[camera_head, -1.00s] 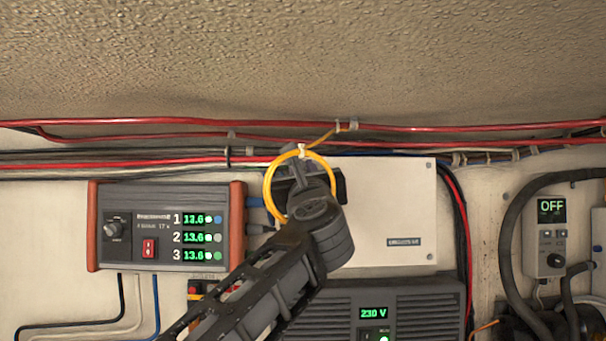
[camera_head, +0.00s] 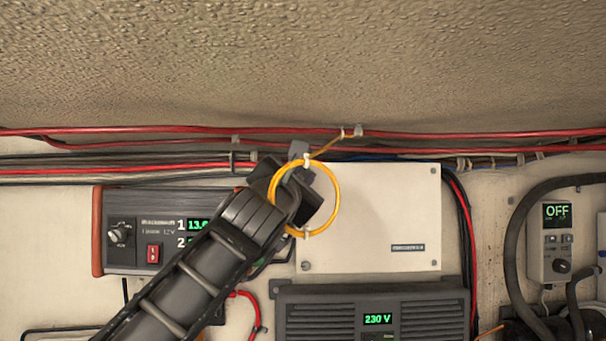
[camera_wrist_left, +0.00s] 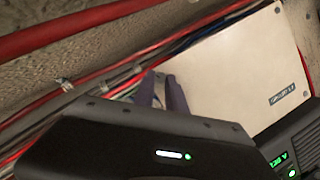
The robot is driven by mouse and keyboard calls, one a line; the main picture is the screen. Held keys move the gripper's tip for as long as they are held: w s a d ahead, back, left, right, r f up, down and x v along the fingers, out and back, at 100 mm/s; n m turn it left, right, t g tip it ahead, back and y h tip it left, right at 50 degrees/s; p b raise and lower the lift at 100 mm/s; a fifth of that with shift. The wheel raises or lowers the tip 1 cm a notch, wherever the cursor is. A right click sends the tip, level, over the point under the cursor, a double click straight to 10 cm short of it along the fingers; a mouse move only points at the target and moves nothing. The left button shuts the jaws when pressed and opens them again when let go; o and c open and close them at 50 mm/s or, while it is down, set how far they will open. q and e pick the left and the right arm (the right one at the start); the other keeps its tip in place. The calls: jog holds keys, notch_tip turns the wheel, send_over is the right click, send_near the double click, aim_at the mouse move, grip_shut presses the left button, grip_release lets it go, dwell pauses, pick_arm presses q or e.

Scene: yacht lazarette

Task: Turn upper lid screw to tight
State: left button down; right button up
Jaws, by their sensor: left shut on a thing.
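The white lid (camera_head: 375,210) is a flat panel on the wall, with small screws showing at its upper right (camera_head: 432,172) and lower left (camera_head: 306,265) corners. My left gripper (camera_head: 299,154) is at the lid's upper left corner and shut on the upper lid screw, which its fingers hide. In the left wrist view its two fingers (camera_wrist_left: 163,90) reach the near edge of the lid (camera_wrist_left: 235,70). Whether the screw is tight cannot be seen. My right gripper is in neither view.
A yellow cable loop (camera_head: 338,203) hangs in front of my left gripper. Red cables (camera_head: 450,134) run above the lid. A charger unit (camera_head: 122,255) with a green display is at left, partly behind my arm. A 230 V unit (camera_head: 420,312) is below. A controller reading OFF (camera_head: 557,245) is at right.

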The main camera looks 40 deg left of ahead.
pick_arm(q)
jog(key=m+h, duration=0.1)
jog(key=m, duration=0.1)
jog(key=m+h, duration=0.1)
jog(key=m, duration=0.2)
jog(key=m+g+h, duration=0.1)
jog(key=m, duration=0.1)
jog(key=shift+s+a+r+m, duration=0.1)
jog(key=shift+r+m, duration=0.2)
jog(key=shift+m, duration=0.1)
jog(key=c, duration=1.4)
grip_release()
jog(key=shift+o, duration=0.2)
jog(key=r+b+v, duration=0.1)
jog(key=b+v, duration=0.1)
jog(key=v, duration=0.5)
jog(key=shift+s+f+b, duration=0.4)
jog(key=shift+f, duration=0.05)
